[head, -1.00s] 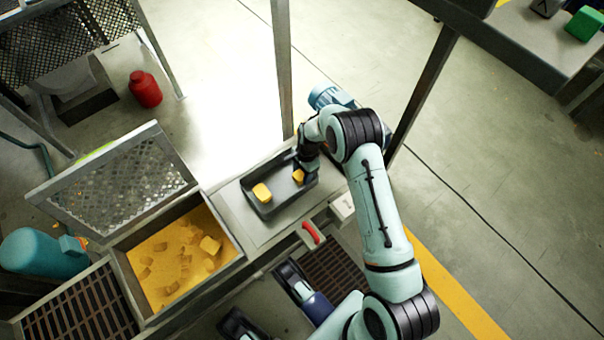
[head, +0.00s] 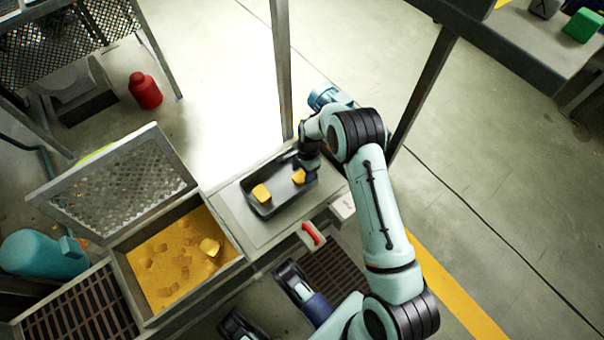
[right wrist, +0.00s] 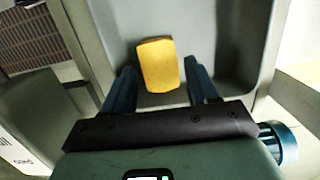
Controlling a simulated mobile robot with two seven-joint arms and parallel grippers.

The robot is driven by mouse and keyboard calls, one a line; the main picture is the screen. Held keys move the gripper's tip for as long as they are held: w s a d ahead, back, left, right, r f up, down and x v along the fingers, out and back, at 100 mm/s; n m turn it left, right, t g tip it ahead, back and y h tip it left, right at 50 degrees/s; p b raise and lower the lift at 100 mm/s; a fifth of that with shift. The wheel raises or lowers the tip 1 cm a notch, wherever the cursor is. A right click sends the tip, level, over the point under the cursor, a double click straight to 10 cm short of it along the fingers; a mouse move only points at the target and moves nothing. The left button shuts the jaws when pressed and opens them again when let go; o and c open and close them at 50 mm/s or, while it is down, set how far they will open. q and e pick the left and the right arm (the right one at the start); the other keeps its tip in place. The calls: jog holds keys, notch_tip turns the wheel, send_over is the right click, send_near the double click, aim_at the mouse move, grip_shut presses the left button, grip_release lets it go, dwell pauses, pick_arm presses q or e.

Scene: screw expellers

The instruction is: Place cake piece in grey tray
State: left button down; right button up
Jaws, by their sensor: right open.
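The grey tray (head: 253,205) sits on the metal ledge right of the bin. Two yellow cake pieces lie in it: one at the left (head: 261,193) and one at the right (head: 299,176), beside my right gripper (head: 303,172). In the right wrist view, a cake piece (right wrist: 158,65) lies on the tray floor (right wrist: 110,35). My open right gripper (right wrist: 162,76) has one finger on each side of it, with visible gaps.
A metal bin (head: 137,298) left of the tray holds yellow meal and several chunks, one larger piece (head: 209,246) on top. Its mesh lid (head: 115,190) stands open. A post (head: 283,70) rises behind the tray. A red handle (head: 312,233) is in front.

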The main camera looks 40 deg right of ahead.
pick_arm(q)
jog(key=w+r+t+p, duration=0.2)
jog(key=w+r, duration=0.1)
jog(key=w, duration=0.2)
jog(key=shift+w+d, duration=0.15)
jog(key=shift+d, duration=0.15)
pick_arm(e)
notch_tip(320, 180, up, 10)
jog(key=d, duration=0.1)
jog(key=shift+d, duration=0.25)
pick_arm(q)
jog(key=shift+r, duration=0.1)
pick_arm(e)
jog(key=shift+f, duration=0.1)
